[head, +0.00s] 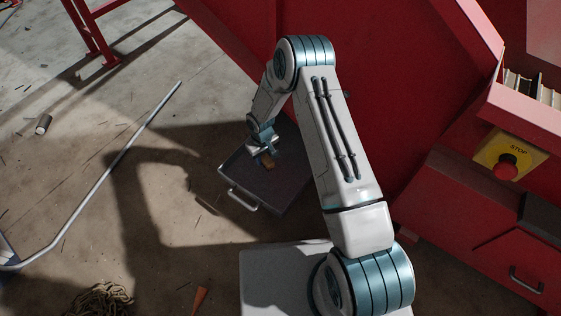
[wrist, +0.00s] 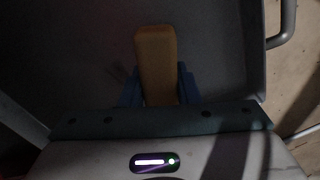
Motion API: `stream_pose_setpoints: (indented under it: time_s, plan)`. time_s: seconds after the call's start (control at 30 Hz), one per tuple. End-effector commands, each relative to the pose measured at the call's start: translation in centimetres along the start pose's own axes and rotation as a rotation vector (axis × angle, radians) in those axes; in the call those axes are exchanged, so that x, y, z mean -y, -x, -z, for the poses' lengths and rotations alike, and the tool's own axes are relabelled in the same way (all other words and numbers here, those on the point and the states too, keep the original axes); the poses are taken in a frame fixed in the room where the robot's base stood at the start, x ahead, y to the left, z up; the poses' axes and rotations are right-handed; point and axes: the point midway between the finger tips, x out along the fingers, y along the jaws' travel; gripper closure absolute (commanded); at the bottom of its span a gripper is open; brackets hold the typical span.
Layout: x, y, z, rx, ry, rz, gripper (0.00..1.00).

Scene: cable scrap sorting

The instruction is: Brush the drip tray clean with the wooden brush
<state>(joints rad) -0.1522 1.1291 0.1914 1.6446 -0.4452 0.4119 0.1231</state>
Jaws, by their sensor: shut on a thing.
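The drip tray (head: 240,180) is a dark, shallow tray with a silver handle on its near side, lying on the floor against the red machine. My gripper (head: 264,155) is over the tray, shut on the wooden brush (head: 268,163). In the wrist view the tan block of the brush (wrist: 156,60) stands between my blue fingers (wrist: 158,88). The dark tray floor (wrist: 215,45) lies behind it, with the handle at the right. The bristles are hidden, and I cannot tell whether the brush touches the tray.
The red machine (head: 400,110) rises behind and right of the tray, with a yellow stop-button box (head: 507,160). A long metal pole (head: 110,165) lies at the left. A coil of cable (head: 100,299) and an orange piece (head: 200,299) lie at the front. Floor left of the tray is mostly clear.

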Motion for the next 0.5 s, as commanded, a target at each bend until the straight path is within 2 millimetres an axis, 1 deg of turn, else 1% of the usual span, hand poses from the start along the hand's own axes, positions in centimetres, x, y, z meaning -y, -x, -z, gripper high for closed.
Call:
stream_pose_setpoints:
  time_s: [0.03,0.2,0.5]
  plan:
    - [0.0,0.8,0.0,-0.001,0.001,0.000,0.96]
    - [0.1,2.0,0.0,0.000,0.002,0.000,0.96]
    - [0.1,2.2,0.0,0.000,0.002,0.000,0.96]
